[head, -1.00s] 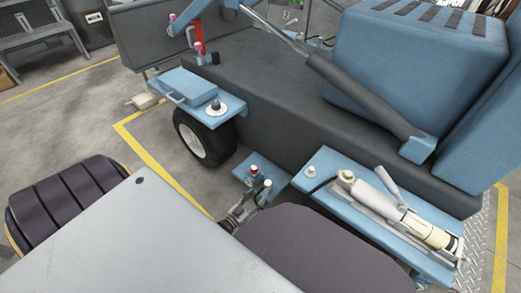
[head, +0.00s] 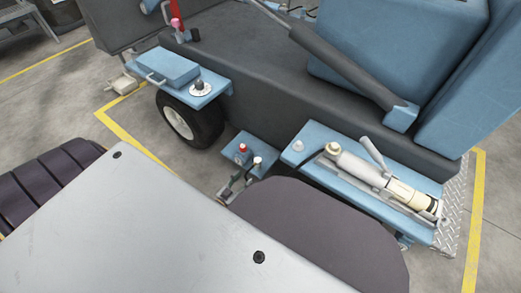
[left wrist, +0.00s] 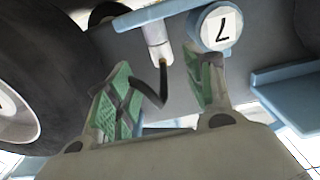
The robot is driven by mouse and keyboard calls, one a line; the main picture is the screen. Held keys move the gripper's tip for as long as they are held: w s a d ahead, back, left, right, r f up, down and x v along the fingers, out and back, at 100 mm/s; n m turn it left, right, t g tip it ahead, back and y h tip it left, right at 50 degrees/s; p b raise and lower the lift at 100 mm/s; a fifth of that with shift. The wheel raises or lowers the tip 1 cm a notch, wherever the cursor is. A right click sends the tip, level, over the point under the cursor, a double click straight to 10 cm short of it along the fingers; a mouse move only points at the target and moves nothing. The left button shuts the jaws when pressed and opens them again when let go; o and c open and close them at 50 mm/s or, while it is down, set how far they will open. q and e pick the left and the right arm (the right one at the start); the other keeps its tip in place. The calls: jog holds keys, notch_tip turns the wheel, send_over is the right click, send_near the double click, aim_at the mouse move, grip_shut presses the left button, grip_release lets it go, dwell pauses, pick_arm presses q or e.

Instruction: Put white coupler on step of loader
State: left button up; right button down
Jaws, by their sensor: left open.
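The loader (head: 250,85) has a small low blue step (head: 262,142) on its side. A red-topped part (head: 243,148) and a small white-topped part (head: 257,161), which may be the white coupler, stand at this step. My left gripper (head: 233,190) is just on the near side of the step, partly hidden by my own body. In the left wrist view my left gripper (left wrist: 165,88) is open, with green pads apart. A white cylinder (left wrist: 157,40) with a dark bent hose (left wrist: 160,88) shows beyond and between the fingers, under a blue ledge (left wrist: 165,10). My right gripper is not in view.
A wheel (head: 185,120) stands left of the step. A blue shelf (head: 318,142) with a grey and cream tool (head: 375,175) is at right. Another blue shelf (head: 215,92) holds a box. A round white label (left wrist: 215,27) is close by the right finger.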

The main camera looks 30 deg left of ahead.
pick_arm(q)
jog(key=d+r+g+h, duration=0.2)
jog(key=d+g, duration=0.4)
jog(key=d, duration=1)
jog(key=s+d+r+g+h, duration=0.1)
jog(key=s+d+r+g, duration=0.4)
jog(key=s+r, duration=0.4)
notch_tip(320, 180, up, 4)
jog(key=shift+d+f+m, duration=0.15)
jog(key=shift+d+m, duration=0.25)
jog(key=shift+d, duration=0.4)
jog(key=shift+g, duration=0.3)
